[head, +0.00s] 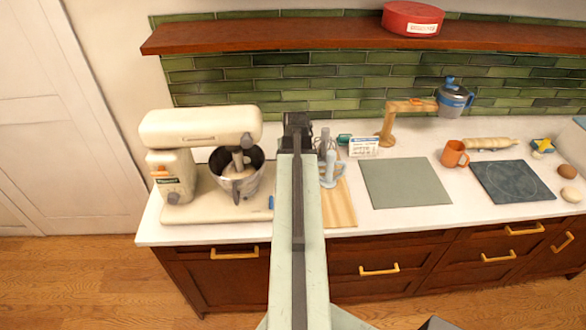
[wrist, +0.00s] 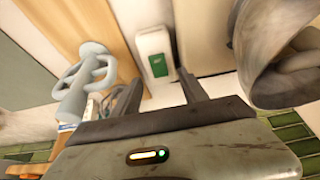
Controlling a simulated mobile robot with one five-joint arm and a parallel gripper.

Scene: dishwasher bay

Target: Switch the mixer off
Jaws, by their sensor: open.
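The cream stand mixer (head: 200,130) stands at the left end of the counter, with its metal bowl (head: 240,188) under the head. A dark round knob (head: 172,198) shows low on its body. The bowl also shows at the right of the wrist view (wrist: 275,75). A small white box with a green patch (wrist: 154,52) lies between the mixer base and a wooden board; my arm seems to hide most of it in the head view. My gripper (head: 297,122) is open and empty, right of the bowl. In the wrist view its fingertips (wrist: 160,86) are apart, near the box.
A pale blue-grey handled object (wrist: 85,80) stands on the wooden board (head: 340,205), close to my gripper. A green mat (head: 405,183), orange mug (head: 454,154) and dark slate (head: 512,181) lie to the right.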

